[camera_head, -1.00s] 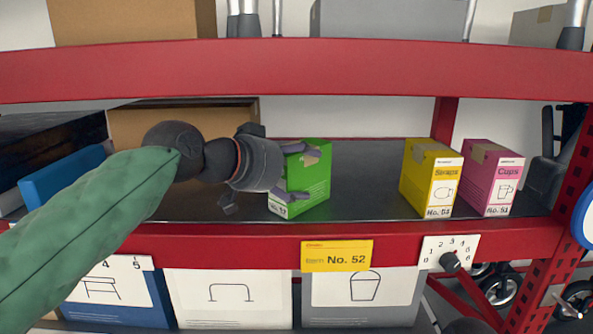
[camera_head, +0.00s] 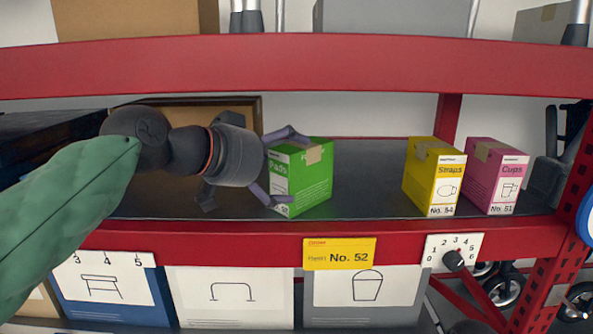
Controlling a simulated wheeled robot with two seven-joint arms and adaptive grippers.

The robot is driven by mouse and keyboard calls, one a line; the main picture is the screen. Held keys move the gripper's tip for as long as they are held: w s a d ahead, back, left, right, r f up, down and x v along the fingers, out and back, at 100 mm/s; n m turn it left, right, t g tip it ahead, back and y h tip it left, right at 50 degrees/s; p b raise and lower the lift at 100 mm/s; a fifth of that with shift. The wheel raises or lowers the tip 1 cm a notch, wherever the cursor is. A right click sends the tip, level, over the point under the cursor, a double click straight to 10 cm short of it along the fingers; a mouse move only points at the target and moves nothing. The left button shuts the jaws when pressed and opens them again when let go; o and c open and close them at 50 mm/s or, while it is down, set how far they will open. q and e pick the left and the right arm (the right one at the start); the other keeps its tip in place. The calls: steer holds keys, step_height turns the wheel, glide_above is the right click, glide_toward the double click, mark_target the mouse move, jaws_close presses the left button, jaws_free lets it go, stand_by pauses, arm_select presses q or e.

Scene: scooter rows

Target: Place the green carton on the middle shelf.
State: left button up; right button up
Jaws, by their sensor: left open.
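The green carton (camera_head: 312,183) stands upright on the middle shelf (camera_head: 370,203), left of the yellow and pink cartons. Its front reads "Pads". My left gripper (camera_head: 281,167) comes in from the left with its fingers spread open. One finger is near the carton's upper left and the other near its lower front left. I cannot tell whether a fingertip touches it. The gripper body is just left of the carton. My right gripper is not in view.
A yellow carton (camera_head: 433,178) and a pink carton (camera_head: 495,177) stand to the right. The red upper beam (camera_head: 300,66) runs above the shelf opening. A yellow "No. 52" label (camera_head: 339,254) and a white dial plate (camera_head: 452,254) are on the front beam. Bare shelf lies between the green and yellow cartons.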

arm_select(q)
steer(key=v, duration=0.7)
steer(key=shift+s+a+b, duration=0.2)
steer(key=shift+b, duration=0.1)
steer(key=shift+r, duration=0.15)
